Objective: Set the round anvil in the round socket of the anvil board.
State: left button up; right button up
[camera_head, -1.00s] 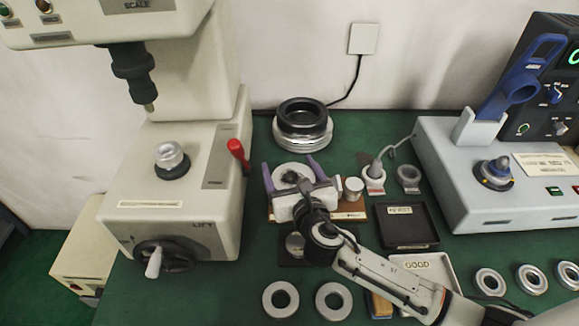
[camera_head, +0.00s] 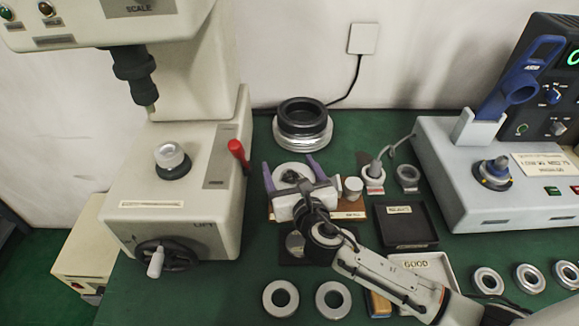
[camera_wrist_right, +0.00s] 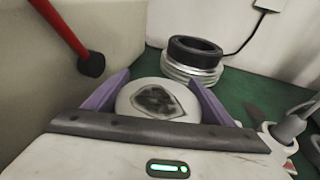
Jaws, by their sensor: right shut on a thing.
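My right gripper (camera_head: 292,169) has its purple fingers on either side of a pale round disc with a dark marked top, which looks like the round anvil (camera_head: 284,169). The disc also shows between the fingers in the right wrist view (camera_wrist_right: 135,92). The gripper is shut on it, above or at the brown anvil board (camera_head: 358,215). The gripper body hides much of the board and the round socket, so I cannot tell whether the disc touches the board. A small pale cylinder (camera_head: 352,188) stands at the board's right side. My left gripper is not in view.
The hardness tester (camera_head: 175,205), with a red lever (camera_head: 238,152), stands close on the left. Stacked dark and silver rings (camera_head: 303,124) stand behind. A black tray (camera_head: 405,226) and a pale GOOD tray (camera_head: 432,272) lie to the right. Loose rings (camera_head: 281,299) lie in front.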

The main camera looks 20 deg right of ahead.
jog(key=shift+f+b, duration=0.4)
jog(key=shift+f, duration=0.05)
jog(key=shift+f, duration=0.15)
dwell(0.3)
jog(key=shift+r+p, duration=0.25)
jog(key=shift+p, duration=0.15)
jog(key=shift+r+p, duration=0.4)
jog(key=o, duration=1.6)
jog(key=shift+c, duration=0.2)
jog(key=shift+o, duration=0.5)
jog(key=shift+f, duration=0.15)
